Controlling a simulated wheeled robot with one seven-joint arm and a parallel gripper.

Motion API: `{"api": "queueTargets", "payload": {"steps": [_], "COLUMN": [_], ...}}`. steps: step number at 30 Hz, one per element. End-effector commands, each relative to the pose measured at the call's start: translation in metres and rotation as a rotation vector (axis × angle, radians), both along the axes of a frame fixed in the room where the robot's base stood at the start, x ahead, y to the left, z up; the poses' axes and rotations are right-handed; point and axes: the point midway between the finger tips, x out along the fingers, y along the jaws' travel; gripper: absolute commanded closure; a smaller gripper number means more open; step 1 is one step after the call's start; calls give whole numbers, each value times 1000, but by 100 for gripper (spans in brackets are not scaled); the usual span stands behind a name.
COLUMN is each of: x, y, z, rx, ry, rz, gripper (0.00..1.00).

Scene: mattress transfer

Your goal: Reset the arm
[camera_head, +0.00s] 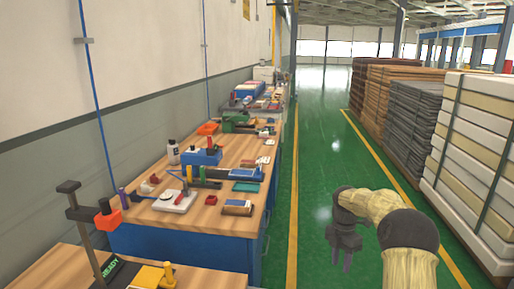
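My arm reaches in from the bottom right of the head view, its links wrapped in a pale yellow cover with dark joints. My gripper (346,262) hangs at its end, pointing down over the green floor. Two dark fingertips show with a small gap between them, and nothing is seen in them. The gripper is apart from the workbench and from the stacks.
A wooden workbench (208,219) with several tools runs along the left wall. White and cream mattresses (474,150) are stacked at the right, with dark and brown stacks (410,118) behind them. The green aisle (322,150) between yellow lines is clear.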

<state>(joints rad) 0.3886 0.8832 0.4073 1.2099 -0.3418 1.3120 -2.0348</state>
Motion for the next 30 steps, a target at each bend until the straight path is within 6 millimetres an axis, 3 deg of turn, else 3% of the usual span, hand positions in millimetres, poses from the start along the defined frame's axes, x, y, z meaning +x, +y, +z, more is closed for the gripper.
{"api": "queueTargets", "payload": {"steps": [6,13,21,30], "x": [-34,-83,-154,-228], "y": [44,75,98,108], "z": [19,31,40,40], "rx": [-85,-126,-112,-36], "ry": [-79,-166,-248,-279], "rz": [-328,-726,-1241,-1761], "gripper": [68,68,68,68]}}
